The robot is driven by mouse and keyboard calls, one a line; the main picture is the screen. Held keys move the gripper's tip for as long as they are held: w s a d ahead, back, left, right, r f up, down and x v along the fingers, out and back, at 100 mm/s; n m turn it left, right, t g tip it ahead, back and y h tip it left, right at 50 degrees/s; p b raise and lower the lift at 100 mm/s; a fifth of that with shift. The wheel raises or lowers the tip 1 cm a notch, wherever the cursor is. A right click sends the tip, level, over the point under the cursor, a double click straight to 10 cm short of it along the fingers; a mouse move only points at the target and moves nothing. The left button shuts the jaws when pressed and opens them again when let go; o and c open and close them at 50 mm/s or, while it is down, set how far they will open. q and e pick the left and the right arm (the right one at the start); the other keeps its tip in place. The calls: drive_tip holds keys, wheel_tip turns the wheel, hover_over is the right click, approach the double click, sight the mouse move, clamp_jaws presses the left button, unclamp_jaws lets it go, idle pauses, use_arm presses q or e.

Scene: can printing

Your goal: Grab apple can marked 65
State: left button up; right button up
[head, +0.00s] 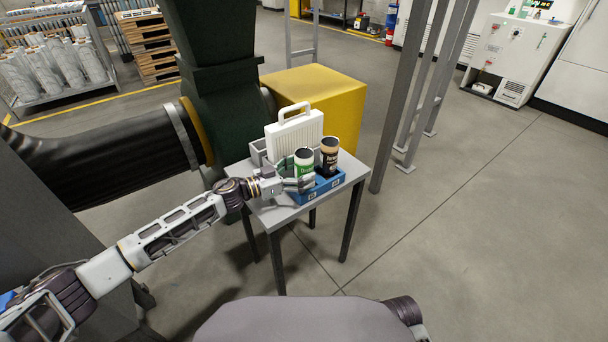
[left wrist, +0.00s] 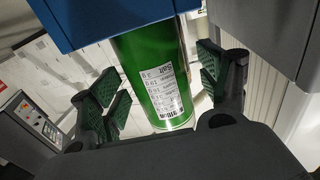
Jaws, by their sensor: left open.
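A green and white can (head: 304,166) stands at the blue crate (head: 322,189) on a small grey table (head: 270,214). A black can with a tan top band (head: 329,160) stands to its right. I cannot read the number 65 on either can. My left gripper (head: 296,184) is at the green can from the left. In the left wrist view the green can (left wrist: 155,85), with a white label and barcode, lies between the two spread fingers of my left gripper (left wrist: 160,92). Gaps show on both sides. My right gripper is not in view.
A white case with a handle (head: 294,134) stands behind the cans, with a grey bin (head: 257,152) beside it. A yellow box (head: 318,95) and grey metal posts (head: 398,95) stand behind and right of the table. The floor at right is clear.

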use_arm(q)
drive_tip(key=shift+w+d, duration=0.15)
drive_tip(key=shift+d, duration=0.2)
drive_tip(key=c, duration=0.8)
